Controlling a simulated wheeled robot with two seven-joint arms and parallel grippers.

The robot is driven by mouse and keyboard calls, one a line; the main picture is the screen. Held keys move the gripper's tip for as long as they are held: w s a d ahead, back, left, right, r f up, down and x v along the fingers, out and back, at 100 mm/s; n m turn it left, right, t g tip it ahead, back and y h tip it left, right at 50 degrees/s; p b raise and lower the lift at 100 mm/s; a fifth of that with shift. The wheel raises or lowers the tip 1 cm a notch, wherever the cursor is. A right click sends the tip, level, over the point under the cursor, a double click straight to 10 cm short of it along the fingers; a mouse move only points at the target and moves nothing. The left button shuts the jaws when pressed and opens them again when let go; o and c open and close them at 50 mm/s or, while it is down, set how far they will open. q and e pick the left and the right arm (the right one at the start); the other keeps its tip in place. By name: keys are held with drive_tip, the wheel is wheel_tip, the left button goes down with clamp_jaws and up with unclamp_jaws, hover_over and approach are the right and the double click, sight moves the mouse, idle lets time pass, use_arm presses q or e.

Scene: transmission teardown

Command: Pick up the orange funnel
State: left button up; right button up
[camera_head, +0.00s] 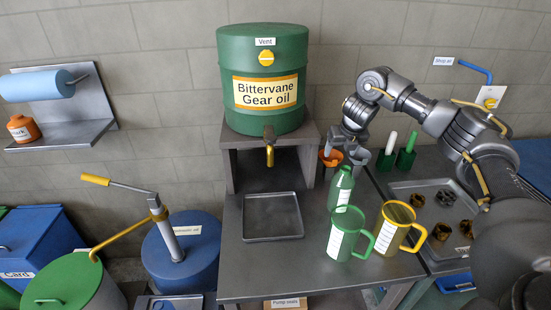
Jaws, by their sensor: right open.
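The orange funnel (329,158) stands at the back of the metal bench, just right of the shelf under the green oil drum. My right gripper (345,152) is open and points down at the funnel, partly covering it. One finger appears over or beside the funnel's rim. I cannot tell whether it touches. The funnel's lower part is hidden. My left gripper is not in view.
A green bottle (341,188), a green jug (345,235) and a yellow jug (396,229) stand in front of the funnel. A metal tray with several gears (407,187) lies to the right. An empty shallow tray (272,237) lies to the left.

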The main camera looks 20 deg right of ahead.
sight(335, 162)
drive_tip(key=b+x, duration=0.1)
drive_tip(key=x, duration=0.4)
drive_tip(key=shift+w+a+f, duration=0.15)
drive_tip(key=shift+d+p+x, duration=0.15)
drive_tip(key=shift+p+x, duration=0.25)
drive_tip(key=shift+x, duration=0.85)
drive_tip(key=shift+d+p+x, duration=0.15)
drive_tip(key=shift+p+x, duration=0.2)
drive_tip(key=shift+x, duration=0.9)
drive_tip(key=shift+w+f, duration=0.1)
drive_tip(key=shift+f, duration=0.15)
drive_tip(key=shift+c, duration=0.4)
clamp_jaws()
